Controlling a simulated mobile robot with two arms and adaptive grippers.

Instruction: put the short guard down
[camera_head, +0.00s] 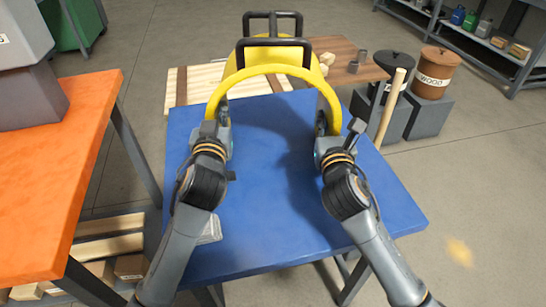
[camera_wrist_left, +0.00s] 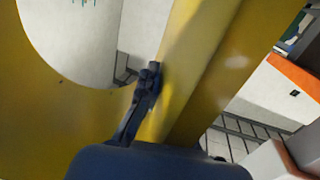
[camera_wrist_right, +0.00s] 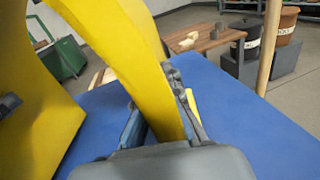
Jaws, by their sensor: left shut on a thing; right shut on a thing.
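The short guard (camera_head: 270,70) is a yellow arched piece with dark handles (camera_head: 273,42) on top. It stands upright over the far part of the blue table (camera_head: 270,220). My left gripper (camera_head: 222,112) is shut on its left side, and my right gripper (camera_head: 322,122) is shut on its right side. In the left wrist view the yellow wall (camera_wrist_left: 185,70) fills much of the picture beside the finger. In the right wrist view the yellow edge (camera_wrist_right: 130,60) runs between the fingers. Whether its lower edge touches the table is hidden.
An orange table (camera_head: 60,160) stands at the left with grey boxes on it. Behind the blue table are a wooden pallet (camera_head: 185,90) and a brown bench (camera_head: 350,62). Two bins (camera_head: 435,75) and a wooden pole (camera_head: 388,108) stand at the right. The blue table's near part is mostly clear.

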